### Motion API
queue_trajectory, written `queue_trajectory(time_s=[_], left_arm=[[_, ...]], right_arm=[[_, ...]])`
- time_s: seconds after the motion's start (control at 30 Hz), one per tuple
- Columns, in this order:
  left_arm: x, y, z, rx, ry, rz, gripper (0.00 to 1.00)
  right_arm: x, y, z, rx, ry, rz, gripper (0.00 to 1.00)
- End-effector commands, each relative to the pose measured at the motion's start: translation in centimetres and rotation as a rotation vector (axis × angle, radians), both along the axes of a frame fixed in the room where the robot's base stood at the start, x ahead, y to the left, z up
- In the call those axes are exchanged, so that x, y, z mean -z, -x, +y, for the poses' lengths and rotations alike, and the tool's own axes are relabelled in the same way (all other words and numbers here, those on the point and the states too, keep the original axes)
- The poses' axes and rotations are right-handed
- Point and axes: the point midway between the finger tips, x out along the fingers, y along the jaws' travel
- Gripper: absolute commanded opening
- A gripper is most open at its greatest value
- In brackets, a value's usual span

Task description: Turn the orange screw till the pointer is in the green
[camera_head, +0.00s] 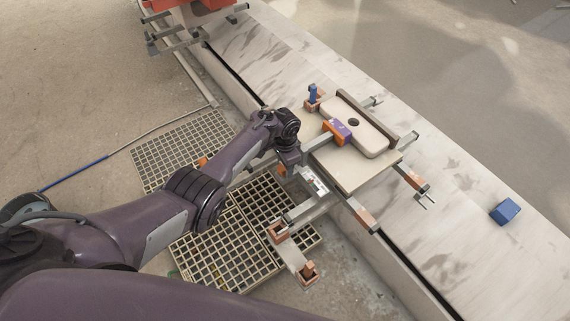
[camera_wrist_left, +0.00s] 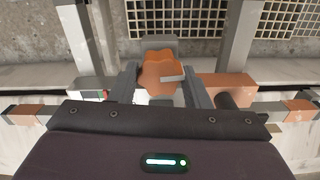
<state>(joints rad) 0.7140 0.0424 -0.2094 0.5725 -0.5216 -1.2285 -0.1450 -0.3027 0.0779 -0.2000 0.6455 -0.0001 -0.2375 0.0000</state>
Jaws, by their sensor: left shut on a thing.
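The orange screw (camera_wrist_left: 160,70), a lobed knob with a pale mark on its face, is between the two fingers of my left gripper (camera_wrist_left: 160,82) in the left wrist view. The gripper is shut on it. In the head view my left gripper (camera_head: 284,166) reaches down at the near side of the carousel frame, and only a bit of the orange screw (camera_head: 282,170) shows. A small pale scale plate (camera_head: 314,181) with red and green marks is beside it. The pointer is too small to make out. My right gripper is not in view.
A beige board (camera_head: 362,177) bears a pale block (camera_head: 358,128) with a dark hole, with a purple-and-orange part (camera_head: 338,131) beside it. Metal arms stick out around it. A blue block (camera_head: 505,211) lies on the stone ledge. Floor grates (camera_head: 222,250) lie below.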

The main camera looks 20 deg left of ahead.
Motion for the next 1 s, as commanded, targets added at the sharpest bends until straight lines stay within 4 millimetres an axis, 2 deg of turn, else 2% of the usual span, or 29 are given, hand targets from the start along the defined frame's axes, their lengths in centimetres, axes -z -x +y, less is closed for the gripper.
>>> queue_trajectory(time_s=[0.27,0.3,0.47,0.77,1.0], left_arm=[[0.0,0.0,0.0,0.0,0.0,0.0,0.2],[0.0,0.0,0.0,0.0,0.0,0.0,0.45],[0.0,0.0,0.0,0.0,0.0,0.0,0.65],[-0.3,0.0,0.0,0.0,0.001,-0.001,0.65],[-4.0,-0.1,0.0,0.0,0.001,-0.003,0.65]], right_arm=[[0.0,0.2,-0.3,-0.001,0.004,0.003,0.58],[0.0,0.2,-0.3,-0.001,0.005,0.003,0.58],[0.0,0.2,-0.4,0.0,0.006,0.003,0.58],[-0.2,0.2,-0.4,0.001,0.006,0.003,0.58],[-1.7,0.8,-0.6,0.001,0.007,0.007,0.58]])
